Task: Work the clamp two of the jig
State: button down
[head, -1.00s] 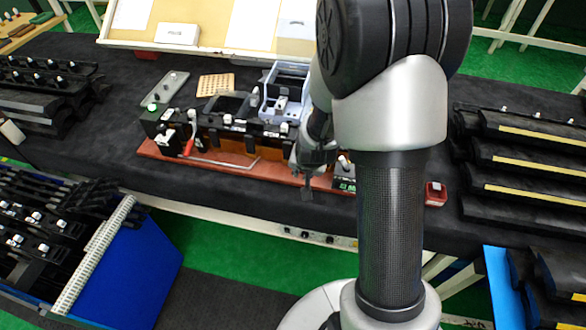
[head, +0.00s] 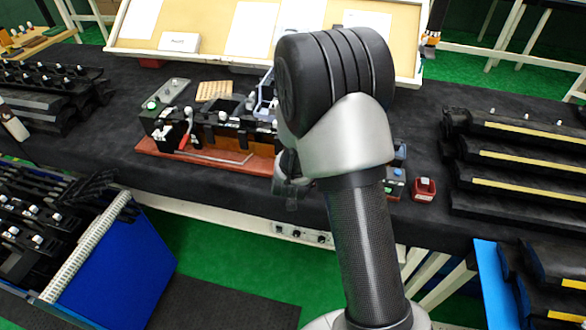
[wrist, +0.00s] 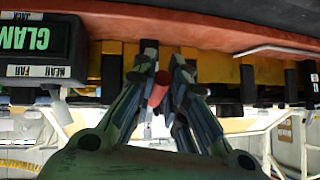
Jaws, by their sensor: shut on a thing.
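The jig (head: 225,133) is a long dark fixture on a red-brown base (head: 215,165) at the front of the bench. A red-handled clamp lever (head: 184,142) shows at its left end. My gripper (head: 290,190) is at the jig's right front, partly behind my own arm. In the wrist view my gripper (wrist: 160,75) has its fingers closed around a red cylindrical grip (wrist: 158,90), which appears to be a clamp handle. The handle's link to the jig is hidden. A black box with green lettering (wrist: 38,40), partly reading CLAM, sits beside the gripper in that view.
A bent metal rod (head: 215,158) lies along the jig's front. A small red box (head: 424,188) stands right of my arm. Black trim parts are stacked at the right (head: 520,150) and left (head: 45,95). A blue bin (head: 120,265) stands at the lower left.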

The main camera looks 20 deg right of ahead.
jog(key=c, duration=1.6)
grip_release()
jog(key=v, duration=1.2)
jog(key=shift+r, duration=0.1)
